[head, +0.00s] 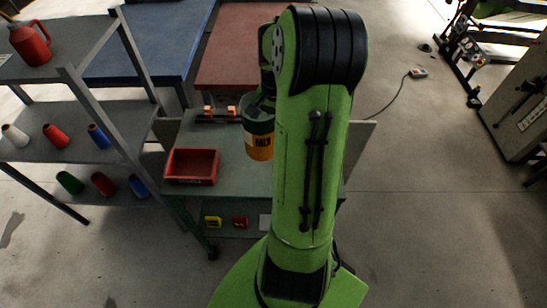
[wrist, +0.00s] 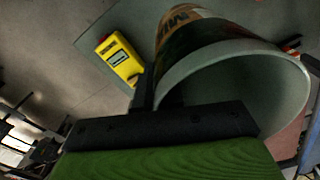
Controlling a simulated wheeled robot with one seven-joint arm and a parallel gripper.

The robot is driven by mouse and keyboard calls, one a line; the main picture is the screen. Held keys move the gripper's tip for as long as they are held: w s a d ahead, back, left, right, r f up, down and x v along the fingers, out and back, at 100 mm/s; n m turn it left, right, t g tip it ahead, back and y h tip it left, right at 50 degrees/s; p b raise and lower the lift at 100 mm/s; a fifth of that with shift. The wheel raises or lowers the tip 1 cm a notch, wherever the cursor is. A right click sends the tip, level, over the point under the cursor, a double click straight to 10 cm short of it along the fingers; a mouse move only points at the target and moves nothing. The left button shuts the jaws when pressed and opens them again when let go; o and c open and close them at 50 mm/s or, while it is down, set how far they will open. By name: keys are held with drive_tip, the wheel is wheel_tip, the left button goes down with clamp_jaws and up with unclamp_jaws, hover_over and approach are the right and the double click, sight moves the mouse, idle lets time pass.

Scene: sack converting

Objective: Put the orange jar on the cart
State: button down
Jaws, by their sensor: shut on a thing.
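The orange jar (head: 259,147) has a dark upper part, an orange lower part and a label. It is upright in the head view, over the grey-green top of the cart (head: 231,153). My gripper (head: 263,98) is shut on the jar's upper wall. In the wrist view, my gripper (wrist: 147,95) grips the wall of the jar (wrist: 185,67), whose wide open mouth faces the camera. I cannot tell whether the jar's base touches the cart top. My arm hides the right part of the cart in the head view.
A red bin (head: 192,167) and an orange-handled item (head: 219,115) are on the cart. A yellow device (wrist: 120,59) lies near the jar in the wrist view. A grey shelf rack (head: 82,117) with spools and a red jug (head: 31,43) stands left.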

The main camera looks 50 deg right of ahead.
wheel_tip(320, 180, down, 10)
drive_tip(key=shift+a+r+b, duration=0.15)
drive_tip(key=shift+r+b, duration=0.05)
drive_tip(key=shift+b, duration=0.7)
drive_tip(key=shift+f, duration=0.1)
drive_tip(key=c, duration=1.3)
unclamp_jaws()
drive_tip(key=shift+o, duration=0.2)
